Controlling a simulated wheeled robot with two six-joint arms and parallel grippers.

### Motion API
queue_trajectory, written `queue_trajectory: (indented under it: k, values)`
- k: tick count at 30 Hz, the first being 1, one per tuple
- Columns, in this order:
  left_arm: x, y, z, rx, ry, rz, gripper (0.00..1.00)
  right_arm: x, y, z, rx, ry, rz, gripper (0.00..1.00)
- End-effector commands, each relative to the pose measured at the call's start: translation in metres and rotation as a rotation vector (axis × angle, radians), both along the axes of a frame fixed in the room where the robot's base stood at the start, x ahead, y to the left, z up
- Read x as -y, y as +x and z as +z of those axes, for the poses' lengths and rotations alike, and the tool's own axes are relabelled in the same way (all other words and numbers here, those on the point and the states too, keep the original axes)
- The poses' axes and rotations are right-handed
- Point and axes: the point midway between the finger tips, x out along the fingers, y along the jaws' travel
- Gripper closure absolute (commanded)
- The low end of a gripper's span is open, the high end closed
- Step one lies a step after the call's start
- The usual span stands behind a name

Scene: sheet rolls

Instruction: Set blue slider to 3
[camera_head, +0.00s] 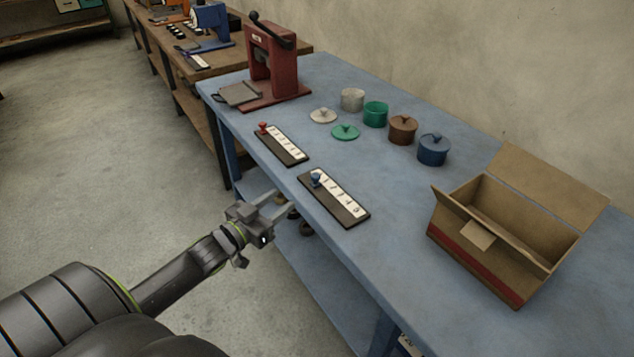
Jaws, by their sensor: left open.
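The blue slider (316,180) is a small blue knob on a dark board with a white numbered strip (342,200), lying on the blue table. The knob stands near the far left end of the strip. The numbers are too small to read surely. My left gripper (287,203) is open and empty. It is off the table's front edge, to the left of and nearer than the blue slider board, and apart from it. My right gripper is not in view.
A red slider board (283,147) lies farther back. A red press (270,65) stands at the table's far end. Several pots, including a blue one (433,150), stand along the wall side. An open cardboard box (480,270) is at the right. The table (385,230) is bare between the board and box.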

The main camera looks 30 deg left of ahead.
Motion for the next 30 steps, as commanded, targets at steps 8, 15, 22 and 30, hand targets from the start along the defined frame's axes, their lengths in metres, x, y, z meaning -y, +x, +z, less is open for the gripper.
queue_trajectory:
  k: [8,15,22,30]
  values:
    - [0.003,0.02,-0.005,0.002,0.004,-0.003,0.57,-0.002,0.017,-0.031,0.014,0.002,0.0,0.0]
    - [0.007,0.047,-0.005,0.002,0.002,-0.001,0.57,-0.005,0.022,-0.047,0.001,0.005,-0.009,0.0]
    - [0.012,0.083,-0.003,0.003,0.0,-0.003,0.57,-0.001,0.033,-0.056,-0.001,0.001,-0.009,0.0]
    - [0.016,0.12,-0.001,0.0,0.0,-0.001,0.57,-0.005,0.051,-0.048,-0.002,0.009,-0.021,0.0]
